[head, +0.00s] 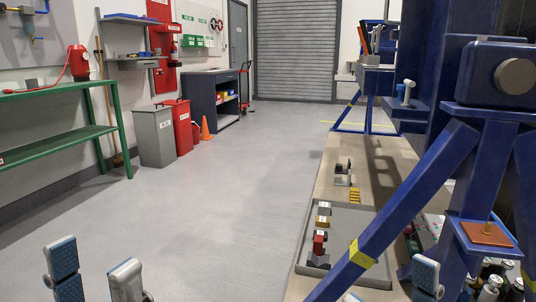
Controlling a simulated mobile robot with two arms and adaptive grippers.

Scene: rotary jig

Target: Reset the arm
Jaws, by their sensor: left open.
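A large blue jig frame (400,205) with slanted legs stands at the right, with a blue upright block and a round grey hub (515,75) high on it. A small light-grey knob or handle (406,91) sticks out from its left side. I cannot tell which part is the jig's arm. My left gripper (95,276) is at the bottom left over the floor, its two fingers apart with nothing between them. My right gripper (389,285) is at the bottom right in front of the jig, partly cut off, its fingertips apart. Neither gripper touches the jig.
A grey tray (345,226) with small red, black and yellow parts lies on the bench (325,180) beside the jig. Cans (492,288) stand at the lower right. A green rack (60,140), bins (155,138) and an orange cone (205,130) line the left. The middle floor is clear.

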